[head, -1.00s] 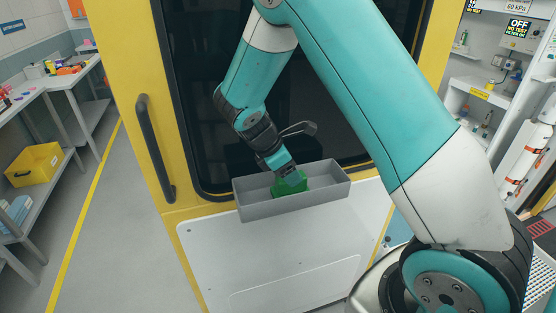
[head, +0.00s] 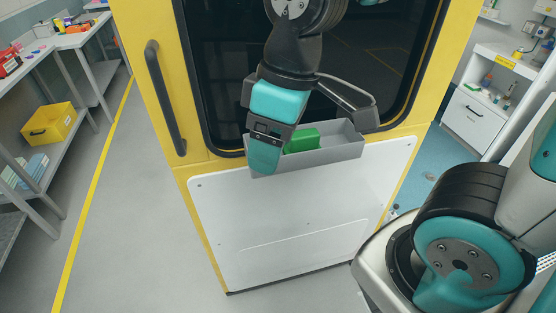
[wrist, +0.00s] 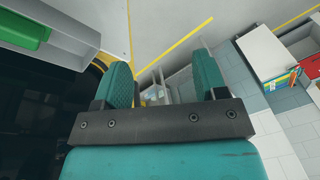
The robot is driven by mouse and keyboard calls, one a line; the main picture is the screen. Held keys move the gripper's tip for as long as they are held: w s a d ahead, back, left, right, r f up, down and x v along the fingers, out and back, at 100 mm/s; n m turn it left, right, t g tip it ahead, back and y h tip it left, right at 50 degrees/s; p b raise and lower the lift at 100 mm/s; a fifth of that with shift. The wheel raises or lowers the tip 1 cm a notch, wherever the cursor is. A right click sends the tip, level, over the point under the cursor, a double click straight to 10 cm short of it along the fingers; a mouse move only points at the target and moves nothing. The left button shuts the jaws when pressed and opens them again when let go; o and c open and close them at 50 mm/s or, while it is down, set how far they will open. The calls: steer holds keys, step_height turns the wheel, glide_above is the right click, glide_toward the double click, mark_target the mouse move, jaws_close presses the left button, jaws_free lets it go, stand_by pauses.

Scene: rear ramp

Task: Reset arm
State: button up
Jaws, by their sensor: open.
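My gripper (head: 264,150) hangs in front of the left part of the grey tray in the head view, and hides part of it. In the wrist view my gripper (wrist: 163,84) shows its two teal fingers apart with nothing between them. A green block (head: 302,140) lies in the grey tray (head: 335,157) on the yellow door, just right of my gripper and apart from it. The green block (wrist: 28,27) and the tray (wrist: 72,47) also show at the upper left of the wrist view.
The yellow door has a dark window (head: 395,60) and a black handle (head: 165,100) at left. A workbench with a yellow bin (head: 48,124) stands at the left. A white cabinet (head: 470,120) stands at the right. The floor left of the door is clear.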

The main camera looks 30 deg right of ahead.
steer(key=s+a+r+m+y, duration=0.1)
steer(key=s+a, duration=0.1)
steer(key=s, duration=0.3)
steer(key=shift+s+a+y, duration=0.25)
steer(key=shift+a+y, duration=0.05)
step_height(320, 180, down, 6)
steer(key=b, duration=0.6)
